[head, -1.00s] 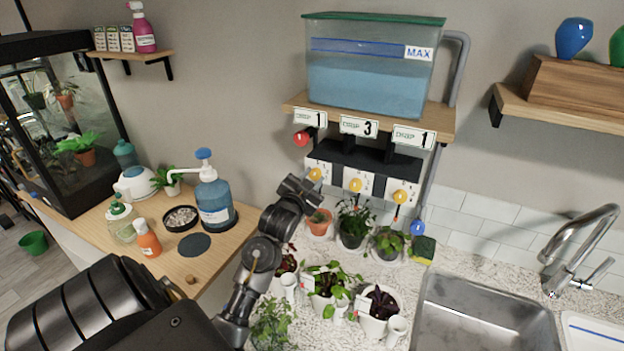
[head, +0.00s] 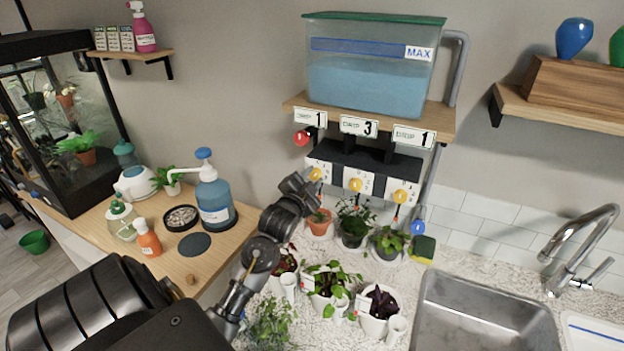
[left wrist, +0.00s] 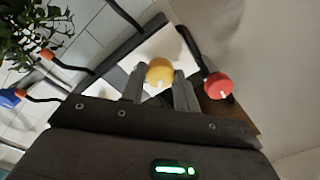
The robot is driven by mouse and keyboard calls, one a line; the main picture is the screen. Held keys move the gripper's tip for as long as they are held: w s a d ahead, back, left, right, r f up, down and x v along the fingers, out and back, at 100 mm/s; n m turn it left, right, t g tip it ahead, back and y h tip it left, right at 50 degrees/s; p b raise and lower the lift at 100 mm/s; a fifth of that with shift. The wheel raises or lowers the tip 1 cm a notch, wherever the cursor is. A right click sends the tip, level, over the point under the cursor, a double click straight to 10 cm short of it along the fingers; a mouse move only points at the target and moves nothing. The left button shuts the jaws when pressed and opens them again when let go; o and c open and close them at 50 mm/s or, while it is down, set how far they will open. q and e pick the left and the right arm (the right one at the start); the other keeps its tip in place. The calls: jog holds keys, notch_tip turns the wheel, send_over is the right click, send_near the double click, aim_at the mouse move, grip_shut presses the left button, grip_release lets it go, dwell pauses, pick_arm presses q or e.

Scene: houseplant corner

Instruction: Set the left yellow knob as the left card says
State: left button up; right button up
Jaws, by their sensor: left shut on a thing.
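The left yellow knob (head: 315,173) is on the left white dial plate under the tank shelf. The left card (head: 310,118) above it reads "DRIP 1". My left gripper (head: 304,184) is at this knob. In the left wrist view the yellow knob (left wrist: 160,72) sits between the two fingertips (left wrist: 160,88), which are shut on it, and a pale mark shows on its face. The dial's numbers around it are too small or hidden to read. My right gripper is not in view.
Two more yellow knobs (head: 355,185) (head: 400,196) are to the right. A red knob (head: 301,138) is close by at upper left; it also shows in the left wrist view (left wrist: 218,86). Potted plants (head: 354,222) stand below. A water tank (head: 368,75) is above.

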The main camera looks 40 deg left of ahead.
pick_arm(q)
jog(key=o, duration=1)
jog(key=shift+c, duration=0.2)
jog(key=shift+s+d, duration=0.1)
jog(key=shift+s, duration=0.05)
jog(key=b+v, duration=0.3)
jog(key=v, duration=0.7)
jog(key=shift+s+b, duration=0.25)
jog(key=shift+b, duration=0.05)
jog(key=shift+r, duration=0.1)
